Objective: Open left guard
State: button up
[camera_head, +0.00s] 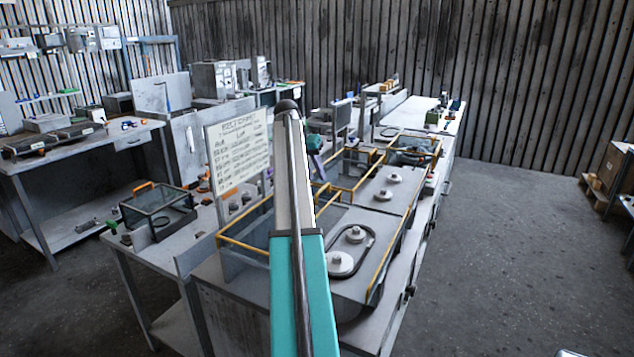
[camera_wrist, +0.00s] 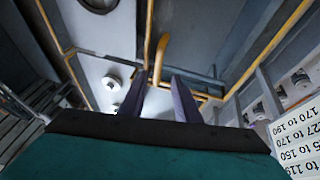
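Guards with yellow-edged frames stand on the long grey bench housing. The nearest yellow-edged frame (camera_head: 243,243) surrounds a bay with a black belt (camera_head: 368,240) and pale pulleys. I cannot tell for sure which frame is the left guard. In the wrist view a curved yellow handle (camera_wrist: 162,52) stands up from a framed panel. My gripper (camera_wrist: 160,82) is open, its two dark fingers apart. The handle's lower end shows between the fingertips; I cannot tell whether they touch it. In the head view my arm hides the gripper and handle.
A chart board (camera_head: 239,155) stands left of my arm and also shows in the wrist view (camera_wrist: 299,140). A glass-sided box with an orange handle (camera_head: 158,211) sits on the bench at left. A workbench (camera_head: 75,140) stands further left. The floor (camera_head: 500,240) at right is open.

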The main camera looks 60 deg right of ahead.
jog(key=b+v, duration=0.2)
jog(key=v, duration=0.7)
jog(key=shift+r, duration=0.2)
jog(key=shift+a, duration=0.1)
